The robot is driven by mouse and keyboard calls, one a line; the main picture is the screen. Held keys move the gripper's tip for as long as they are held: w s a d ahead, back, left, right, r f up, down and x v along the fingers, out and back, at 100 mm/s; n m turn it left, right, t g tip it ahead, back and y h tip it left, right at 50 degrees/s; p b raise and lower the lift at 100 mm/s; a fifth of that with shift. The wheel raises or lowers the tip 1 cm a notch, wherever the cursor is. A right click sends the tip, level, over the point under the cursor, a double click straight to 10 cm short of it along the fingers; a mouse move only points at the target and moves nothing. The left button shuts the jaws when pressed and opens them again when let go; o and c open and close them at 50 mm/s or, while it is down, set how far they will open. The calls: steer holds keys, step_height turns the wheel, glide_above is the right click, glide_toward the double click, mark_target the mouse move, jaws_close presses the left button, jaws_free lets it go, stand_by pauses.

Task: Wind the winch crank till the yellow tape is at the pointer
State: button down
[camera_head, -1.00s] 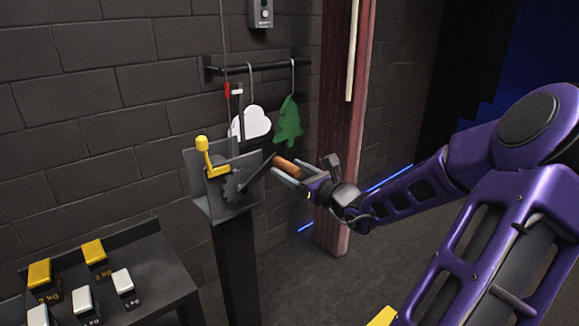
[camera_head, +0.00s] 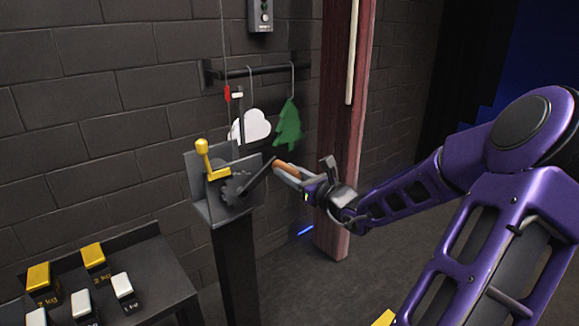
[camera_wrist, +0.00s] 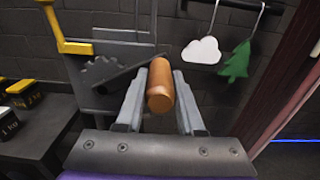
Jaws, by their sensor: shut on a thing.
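The winch (camera_head: 222,190) is a grey bracket with a toothed gear on a dark post. Its crank has a dark arm (camera_head: 256,181) that slants up to the right from the gear to an orange-brown wooden handle (camera_wrist: 160,88). My gripper (camera_head: 285,170) is shut on this handle, with a finger on either side of it in the wrist view. A thin line (camera_head: 224,50) runs up behind the winch. A red mark (camera_head: 227,93) sits on it, beside a small white-tipped pointer (camera_head: 238,95). I see no yellow tape on the line.
A yellow lever (camera_head: 207,160) stands on the winch bracket. A white cloud (camera_head: 251,126) and a green tree (camera_head: 288,124) hang from a wall rail behind. A dark table (camera_head: 150,270) with yellow and white weights is at lower left. A reddish post (camera_head: 342,150) stands to the right.

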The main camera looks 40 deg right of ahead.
steer(key=shift+d+f+b, duration=0.25)
steer(key=shift+f+b, duration=0.25)
steer(key=shift+f, duration=0.4)
steer(key=shift+d+f+b, duration=0.2)
steer(key=shift+f+b, duration=0.35)
steer(key=shift+f, duration=0.4)
steer(key=shift+d+f+b, duration=0.25)
steer(key=shift+f+b, duration=0.25)
steer(key=shift+f, duration=0.4)
steer(key=shift+f, duration=0.1)
steer(key=f, duration=0.1)
steer(key=a+f, duration=0.1)
steer(key=f, duration=0.3)
steer(key=shift+a, duration=0.25)
steer(key=a+f, duration=0.3)
steer(key=shift+s+a+f, duration=0.1)
steer(key=shift+a+f, duration=0.25)
steer(key=shift+f, duration=0.05)
